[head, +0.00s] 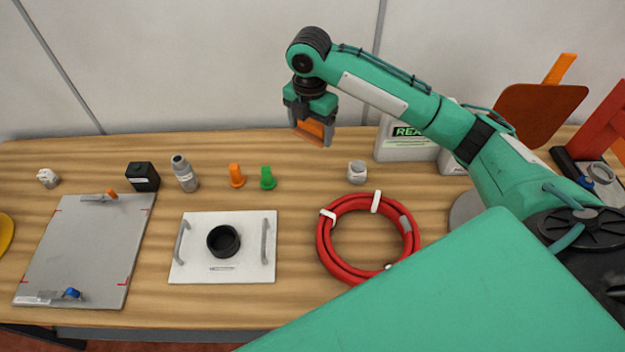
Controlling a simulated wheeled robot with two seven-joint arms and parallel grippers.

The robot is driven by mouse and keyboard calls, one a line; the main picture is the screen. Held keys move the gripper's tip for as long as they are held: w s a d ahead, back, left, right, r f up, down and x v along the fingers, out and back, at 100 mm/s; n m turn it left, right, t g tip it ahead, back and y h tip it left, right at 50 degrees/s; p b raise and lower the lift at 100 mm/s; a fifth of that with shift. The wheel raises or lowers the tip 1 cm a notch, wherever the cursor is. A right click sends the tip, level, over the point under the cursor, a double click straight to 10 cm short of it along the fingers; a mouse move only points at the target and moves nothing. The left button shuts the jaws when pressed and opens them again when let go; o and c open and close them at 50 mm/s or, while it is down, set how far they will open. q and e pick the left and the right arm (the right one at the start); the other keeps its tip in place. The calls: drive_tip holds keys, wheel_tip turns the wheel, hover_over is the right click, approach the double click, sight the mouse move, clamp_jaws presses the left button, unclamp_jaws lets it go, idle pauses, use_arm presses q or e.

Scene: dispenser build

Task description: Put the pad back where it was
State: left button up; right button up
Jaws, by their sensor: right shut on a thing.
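My right gripper (311,126) hangs pointing down above the back edge of the table, near the wall. It is shut on a flat orange piece, which looks like the pad (314,129); the fingers hide part of it. The pad is held clear of the table. My left gripper is not in view. A grey plate (75,245) with red corner marks and two small clamps lies at the left. A white plate (195,262) with two handles and a black round cup (223,241) lies in the middle.
A coiled red hose (327,249) lies right of the white plate. Behind stand a black block (143,177), a grey bottle (184,173), orange (236,176) and green (267,178) pieces, and a small white jar (357,172). A pale container (392,145) stands behind my right arm.

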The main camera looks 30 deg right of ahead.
sight(313, 180)
drive_tip(key=n, duration=0.1)
drive_tip(key=w+n, duration=0.1)
drive_tip(key=d+n+b, duration=0.1)
drive_tip(key=n, duration=0.1)
drive_tip(key=shift+w+f, duration=0.35)
drive_tip(key=shift+w, duration=0.05)
drive_tip(key=n, duration=0.1)
drive_tip(key=w+d+n+b, duration=0.1)
drive_tip(key=n, duration=0.1)
drive_tip(key=shift+f, duration=0.1)
wheel_tip(313, 180, down, 20)
drive_tip(key=p, duration=0.3)
drive_tip(key=o, duration=0.5)
drive_tip(key=shift+f, duration=0.15)
drive_tip(key=o, duration=0.5)
drive_tip(key=shift+c, duration=0.2)
